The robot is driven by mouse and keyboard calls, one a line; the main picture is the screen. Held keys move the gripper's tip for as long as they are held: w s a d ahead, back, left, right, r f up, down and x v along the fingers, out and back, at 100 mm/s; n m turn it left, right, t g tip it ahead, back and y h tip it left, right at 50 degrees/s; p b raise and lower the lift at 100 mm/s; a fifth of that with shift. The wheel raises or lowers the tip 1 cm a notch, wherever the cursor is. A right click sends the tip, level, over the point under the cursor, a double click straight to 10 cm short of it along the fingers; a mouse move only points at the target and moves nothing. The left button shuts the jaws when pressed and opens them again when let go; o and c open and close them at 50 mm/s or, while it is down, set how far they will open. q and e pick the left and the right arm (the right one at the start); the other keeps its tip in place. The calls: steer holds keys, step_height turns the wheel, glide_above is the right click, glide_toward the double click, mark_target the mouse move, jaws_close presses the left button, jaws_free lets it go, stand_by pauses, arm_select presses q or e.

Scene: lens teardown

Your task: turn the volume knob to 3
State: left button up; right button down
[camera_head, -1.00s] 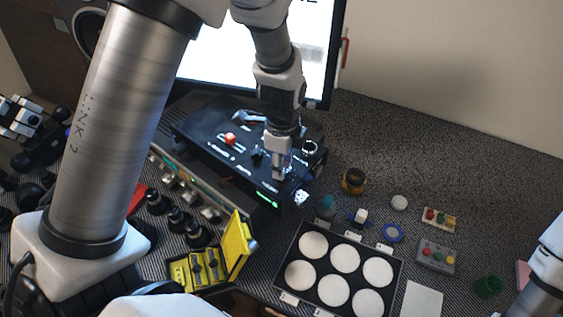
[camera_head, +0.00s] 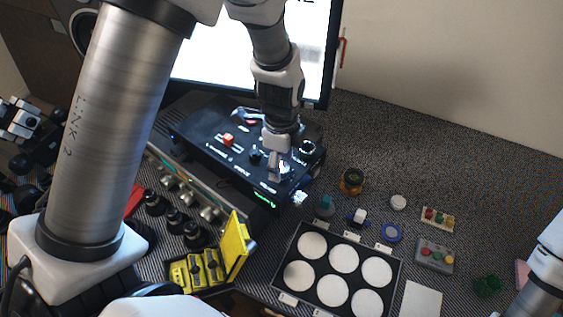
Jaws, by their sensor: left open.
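A black control box (camera_head: 215,150) stands in front of the monitor, with an orange-red knob (camera_head: 228,139), a small black knob (camera_head: 255,155) and a ringed dark knob (camera_head: 307,147) on its top panel. A green lit display (camera_head: 264,199) shows on its front edge. I cannot read which knob is the volume knob. My left gripper (camera_head: 275,172) points down over the right part of the panel, its fingers open. The panel directly under the fingers is partly hidden. My right arm shows only at the lower right edge; its gripper is out of view.
A black tray with white discs (camera_head: 303,227) lies in front of the box. An open yellow case (camera_head: 234,245), black cylinders (camera_head: 178,221) and a grey amplifier (camera_head: 180,182) are to its left. Small parts, including a grey button box (camera_head: 434,256), lie right. The back right table is clear.

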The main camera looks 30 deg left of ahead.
mark_target(282, 167)
arm_select(q)
step_height(282, 167, up, 11)
steer(key=shift+d+r, duration=0.1)
stand_by(0.5)
